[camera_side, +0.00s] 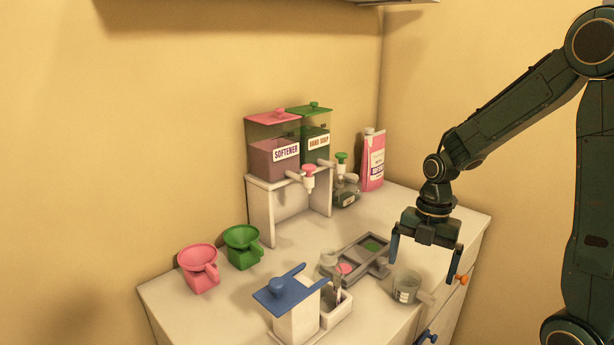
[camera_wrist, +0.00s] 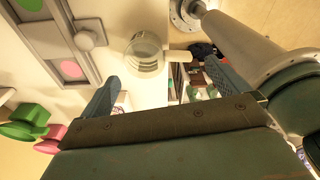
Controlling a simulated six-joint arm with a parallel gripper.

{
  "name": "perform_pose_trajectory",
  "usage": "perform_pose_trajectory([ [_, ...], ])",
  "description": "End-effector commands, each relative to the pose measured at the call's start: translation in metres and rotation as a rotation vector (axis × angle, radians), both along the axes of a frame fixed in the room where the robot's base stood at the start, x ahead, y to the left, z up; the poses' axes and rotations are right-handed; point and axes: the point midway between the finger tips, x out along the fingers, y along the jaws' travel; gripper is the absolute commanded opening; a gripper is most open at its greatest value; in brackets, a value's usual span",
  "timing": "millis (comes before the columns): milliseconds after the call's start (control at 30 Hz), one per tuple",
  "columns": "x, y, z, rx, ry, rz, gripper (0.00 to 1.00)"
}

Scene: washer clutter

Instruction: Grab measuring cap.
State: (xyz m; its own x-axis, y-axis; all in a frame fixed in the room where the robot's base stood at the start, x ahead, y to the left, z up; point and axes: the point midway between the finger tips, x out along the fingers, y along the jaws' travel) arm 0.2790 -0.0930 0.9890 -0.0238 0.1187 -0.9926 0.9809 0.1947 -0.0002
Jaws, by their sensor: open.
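The measuring cap (camera_side: 407,288) looks like a small clear cup with dark markings and a short pale handle. It stands on the white counter near its front right edge. It also shows in the wrist view (camera_wrist: 146,52), at top centre, beyond the finger tips. My gripper (camera_side: 424,268) points down above and slightly right of the cup, with its two blue-grey fingers spread and nothing between them. In the wrist view my gripper (camera_wrist: 158,78) is also open and apart from the cup.
A grey tray (camera_side: 377,270) with pink and green spots lies left of the cup. A blue-lidded white box (camera_side: 292,310) stands nearer. Dispensers (camera_side: 280,150) stand on a white stand behind, beside a pink bottle (camera_side: 373,165). Pink (camera_side: 198,265) and green (camera_side: 242,246) scoop-like items sit left.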

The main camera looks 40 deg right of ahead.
Motion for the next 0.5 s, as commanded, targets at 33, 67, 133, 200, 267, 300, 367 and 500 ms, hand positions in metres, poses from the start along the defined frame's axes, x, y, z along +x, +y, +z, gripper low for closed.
perform_pose_trajectory([
  [33, -0.001, 0.001, -0.004, 0.001, 0.002, 0.0, 1.0],
  [67, -0.001, 0.001, -0.006, 0.001, 0.001, 0.0, 1.0],
  [133, -0.001, 0.001, -0.008, 0.001, 0.001, 0.001, 1.0],
  [200, -0.001, 0.001, -0.009, 0.0, 0.0, 0.001, 1.0],
  [267, 0.0, 0.001, -0.009, 0.0, 0.0, 0.001, 1.0],
  [300, 0.0, 0.001, -0.009, 0.0, 0.0, 0.001, 1.0],
  [367, 0.0, 0.001, -0.01, 0.0, 0.0, 0.001, 1.0],
  [500, -0.001, 0.002, -0.016, 0.001, 0.002, 0.001, 1.0],
])
